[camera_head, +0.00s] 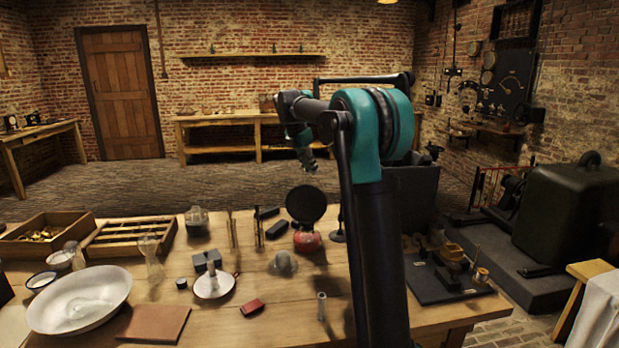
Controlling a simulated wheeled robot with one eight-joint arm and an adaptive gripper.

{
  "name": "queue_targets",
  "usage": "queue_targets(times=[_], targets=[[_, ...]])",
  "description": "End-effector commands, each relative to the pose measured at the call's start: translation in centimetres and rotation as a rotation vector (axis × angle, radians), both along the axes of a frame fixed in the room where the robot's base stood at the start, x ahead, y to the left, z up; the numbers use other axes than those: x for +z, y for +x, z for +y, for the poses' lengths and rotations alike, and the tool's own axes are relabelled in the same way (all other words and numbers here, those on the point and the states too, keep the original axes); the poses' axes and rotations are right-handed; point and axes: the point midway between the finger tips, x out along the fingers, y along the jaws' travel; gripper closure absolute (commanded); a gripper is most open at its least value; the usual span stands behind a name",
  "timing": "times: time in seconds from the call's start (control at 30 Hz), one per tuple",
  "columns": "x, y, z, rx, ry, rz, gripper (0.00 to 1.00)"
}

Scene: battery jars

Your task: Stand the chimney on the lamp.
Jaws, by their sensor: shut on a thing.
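My gripper (309,163) hangs high above the back of the workbench, pointing down, above and behind the lamp. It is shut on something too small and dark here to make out. What looks like the lamp (307,241) is a low red body on the bench. A dark round disc (306,204) stands just behind or on it, and I see no glass on the red body. A clear, waisted glass piece (151,258), which may be a chimney, stands upright on the left of the bench. I cannot tell whether it is the task's chimney.
A clear glass dome (285,264) and a small grey tube (321,306) stand in front of the lamp. A white dish with a handle (214,286), a red block (252,307) and a large white basin (50,310) lie further left. Dark blocks (276,229) lie beside the lamp.

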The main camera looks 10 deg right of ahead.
Motion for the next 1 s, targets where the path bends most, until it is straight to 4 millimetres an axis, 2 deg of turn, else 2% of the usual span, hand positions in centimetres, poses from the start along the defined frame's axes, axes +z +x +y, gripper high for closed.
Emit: queue_targets(times=[0.3,0.67,0.7,0.83,1.0], targets=[[-3.6,0.0,0.0,0.000,0.000,0.000,1.00],[-4.0,0.0,0.0,0.000,0.000,0.000,1.00],[-3.9,0.0,0.0,0.000,0.000,0.000,0.75],[-3.9,0.0,0.0,0.000,0.000,0.000,0.59],[-3.9,0.0,0.0,0.000,0.000,0.000,0.58]])
